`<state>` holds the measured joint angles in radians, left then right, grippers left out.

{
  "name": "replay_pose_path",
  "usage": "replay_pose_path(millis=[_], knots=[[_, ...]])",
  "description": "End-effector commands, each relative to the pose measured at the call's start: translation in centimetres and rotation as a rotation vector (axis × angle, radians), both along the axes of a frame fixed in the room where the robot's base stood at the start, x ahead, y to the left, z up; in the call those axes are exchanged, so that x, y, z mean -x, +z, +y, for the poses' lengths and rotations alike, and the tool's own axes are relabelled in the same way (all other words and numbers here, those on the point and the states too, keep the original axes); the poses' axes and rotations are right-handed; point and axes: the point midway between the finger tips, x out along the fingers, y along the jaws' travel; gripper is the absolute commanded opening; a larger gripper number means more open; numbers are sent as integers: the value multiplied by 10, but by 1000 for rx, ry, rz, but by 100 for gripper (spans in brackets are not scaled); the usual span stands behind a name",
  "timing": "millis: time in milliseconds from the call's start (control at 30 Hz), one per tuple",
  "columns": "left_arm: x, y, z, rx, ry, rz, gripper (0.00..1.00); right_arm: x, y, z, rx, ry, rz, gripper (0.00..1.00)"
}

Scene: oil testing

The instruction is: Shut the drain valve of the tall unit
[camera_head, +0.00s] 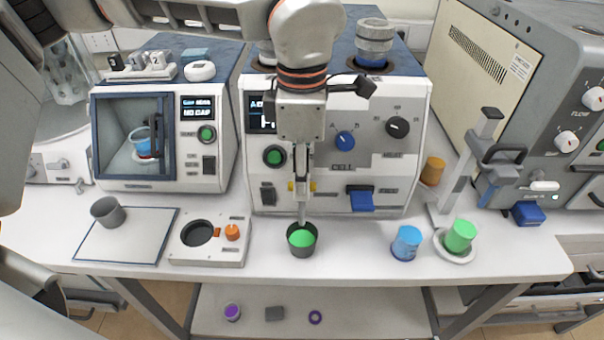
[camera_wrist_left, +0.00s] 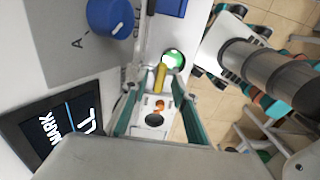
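The tall unit (camera_head: 390,165) is the grey-white machine in the middle, with CELL and other knobs. Its drain valve has a yellow handle (camera_head: 312,186) low on the front, largely hidden behind my left gripper (camera_head: 303,200). In the left wrist view, the yellow handle (camera_wrist_left: 160,76) shows between the fingertips of my left gripper (camera_wrist_left: 156,88). The fingers are apart, one on each side; I cannot tell whether either touches it. A dark cup (camera_head: 302,250) with green contents stands below the valve. It also shows in the left wrist view (camera_wrist_left: 172,62). My right gripper is out of view.
A plate with a round dark recess and orange knob (camera_head: 232,232) lies left of the cup. A grey cup (camera_head: 107,211) stands on a mat farther left. Blue (camera_head: 407,243) and green (camera_head: 460,236) cups stand to the right. The front bench strip between the dark and blue cups is clear.

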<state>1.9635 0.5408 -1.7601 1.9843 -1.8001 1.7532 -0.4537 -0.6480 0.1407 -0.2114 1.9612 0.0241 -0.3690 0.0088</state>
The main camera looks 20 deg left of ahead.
Motion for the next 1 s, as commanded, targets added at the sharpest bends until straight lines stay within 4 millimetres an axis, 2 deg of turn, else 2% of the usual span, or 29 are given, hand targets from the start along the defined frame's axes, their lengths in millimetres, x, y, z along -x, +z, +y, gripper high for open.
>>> replay_pose_path(millis=[167, 400, 600, 800, 1000], knots=[[-1, 21, 0, 1, 1, -5, 28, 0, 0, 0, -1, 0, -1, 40], [-1, 70, 0, 1, 2, -5, 28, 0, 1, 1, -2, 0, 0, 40], [-1, 103, 0, 0, 1, -3, 28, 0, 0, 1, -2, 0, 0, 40], [0, 117, 0, 0, 0, 0, 28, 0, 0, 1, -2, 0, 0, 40], [0, 119, 0, 0, -1, 0, 28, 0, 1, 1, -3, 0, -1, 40]])
